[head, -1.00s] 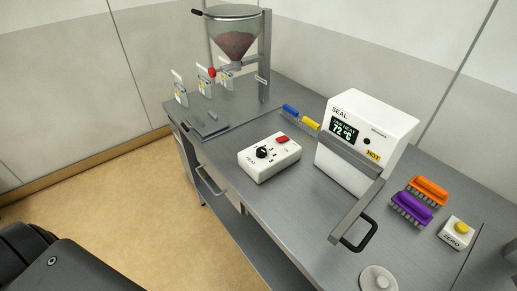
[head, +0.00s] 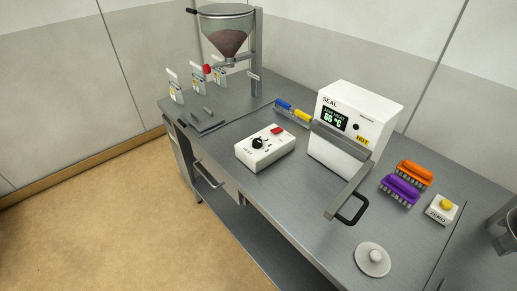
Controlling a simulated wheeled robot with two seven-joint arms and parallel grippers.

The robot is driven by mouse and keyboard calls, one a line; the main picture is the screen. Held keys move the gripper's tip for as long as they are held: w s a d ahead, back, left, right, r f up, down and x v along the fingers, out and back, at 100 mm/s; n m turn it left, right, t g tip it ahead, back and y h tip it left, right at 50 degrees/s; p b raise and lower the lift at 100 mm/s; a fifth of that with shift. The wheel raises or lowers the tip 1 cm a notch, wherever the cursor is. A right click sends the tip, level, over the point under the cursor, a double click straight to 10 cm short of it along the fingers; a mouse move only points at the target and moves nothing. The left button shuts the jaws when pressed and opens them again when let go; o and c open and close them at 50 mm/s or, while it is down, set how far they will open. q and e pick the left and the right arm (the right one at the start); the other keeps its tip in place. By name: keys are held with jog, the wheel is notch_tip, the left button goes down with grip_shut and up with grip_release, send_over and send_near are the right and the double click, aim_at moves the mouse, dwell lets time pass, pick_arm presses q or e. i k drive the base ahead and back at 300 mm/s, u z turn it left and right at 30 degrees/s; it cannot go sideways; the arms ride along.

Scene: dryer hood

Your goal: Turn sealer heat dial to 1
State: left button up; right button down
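The white heat control box (head: 265,153) sits on the steel bench, left of the sealer. Its black dial (head: 258,142) is on the top face, with a red switch (head: 277,130) behind it to the right. The dial's exact setting is too small to read. The white sealer (head: 350,120) stands to the right with a grey arm and black handle (head: 352,210). Its display (head: 335,117) reads 66 °C, and a yellow HOT label is below it. Neither gripper shows in the head view.
A hopper (head: 228,35) and several small bags (head: 198,80) stand at the back left. An orange brush (head: 414,173), a purple brush (head: 400,190), a ZERO button box (head: 442,209) and a round lid (head: 373,259) are at the right. Bare bench lies before the control box.

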aim_at(257, 143)
jog(key=u, duration=0.05)
jog(key=k, duration=0.8)
jog(key=z, duration=1)
